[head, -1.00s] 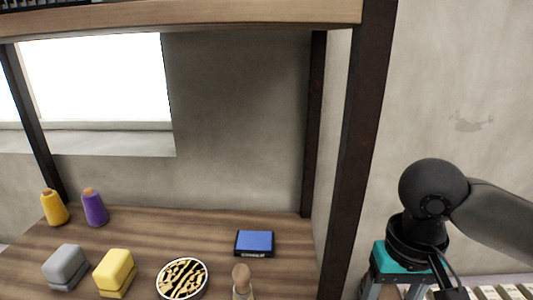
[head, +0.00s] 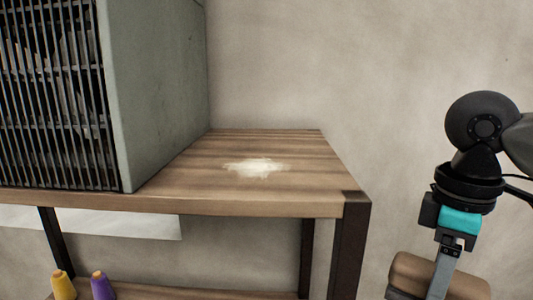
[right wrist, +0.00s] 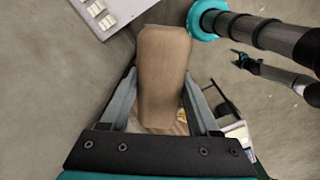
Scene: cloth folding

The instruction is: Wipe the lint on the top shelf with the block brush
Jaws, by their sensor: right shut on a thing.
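The top shelf (head: 301,177) is a wooden board with a pale, whitish lint patch (head: 256,168) on its bare right part. My right gripper (head: 440,285) is to the right of the shelf and below its level. It is shut on a brown block, the block brush (head: 468,285), and the brush is clear of the shelf. In the right wrist view the brush (right wrist: 163,70) sits between the fingers; any bristles are hidden. A small dark forked end (right wrist: 240,60), which seems to be my left gripper, shows far off there, too small to read.
A large grey cabinet with a barred front (head: 55,95) stands on the shelf left of the lint. A dark post (head: 349,245) holds up the shelf's right front corner. Yellow (head: 63,286) and purple (head: 102,287) cones stand on the lower level. The wall closes off the back.

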